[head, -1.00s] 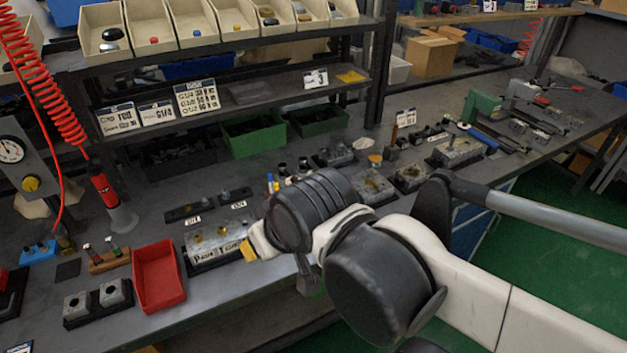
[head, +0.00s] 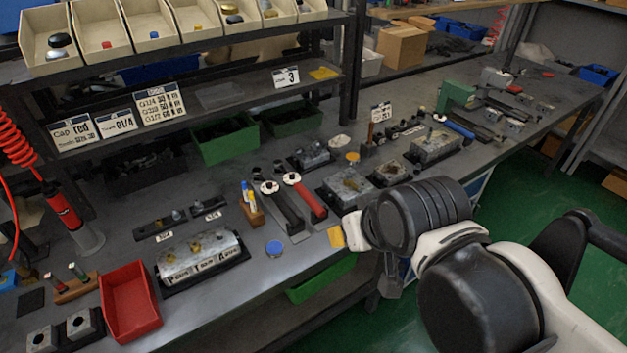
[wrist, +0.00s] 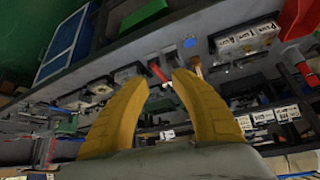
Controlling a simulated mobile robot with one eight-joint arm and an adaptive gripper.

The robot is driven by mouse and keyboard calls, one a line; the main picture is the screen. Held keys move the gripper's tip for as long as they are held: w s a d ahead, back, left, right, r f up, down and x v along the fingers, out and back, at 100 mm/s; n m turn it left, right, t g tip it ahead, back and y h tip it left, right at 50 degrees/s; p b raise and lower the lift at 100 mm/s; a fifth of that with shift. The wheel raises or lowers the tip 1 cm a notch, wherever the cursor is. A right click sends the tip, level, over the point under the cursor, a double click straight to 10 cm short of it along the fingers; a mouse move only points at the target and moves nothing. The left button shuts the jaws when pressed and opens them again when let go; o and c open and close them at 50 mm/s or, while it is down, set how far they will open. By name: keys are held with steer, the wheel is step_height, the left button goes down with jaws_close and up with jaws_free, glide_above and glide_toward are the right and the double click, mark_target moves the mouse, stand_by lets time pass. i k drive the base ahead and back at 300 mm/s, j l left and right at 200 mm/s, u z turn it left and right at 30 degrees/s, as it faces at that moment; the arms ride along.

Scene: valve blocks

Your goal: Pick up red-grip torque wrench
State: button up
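The red-grip torque wrench (head: 311,201) lies on the workbench in the head view, its pale round head toward the shelf. A black-grip wrench (head: 285,210) lies just left of it, roughly parallel. My gripper (head: 336,237) shows only a yellow finger part in the head view, to the lower right of the red grip; my wrist hides the rest. In the wrist view my gripper (wrist: 161,78) has its two yellow fingers spread with nothing between them. The red grip (wrist: 157,70) shows beyond the gap, apart from the fingers.
A pen holder (head: 251,208) stands left of the wrenches, and a blue disc (head: 274,249) lies in front. Metal blocks (head: 347,187) sit to the right. A labelled valve block (head: 202,258) and red bin (head: 130,301) are left. The shelf (head: 225,105) overhangs the back.

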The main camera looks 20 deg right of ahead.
mark_target(277, 163)
steer(key=i+l, duration=0.55)
steer(key=l, duration=0.15)
steer(key=i+l, duration=0.6)
steer(key=l, duration=0.15)
steer(key=j+u, duration=0.05)
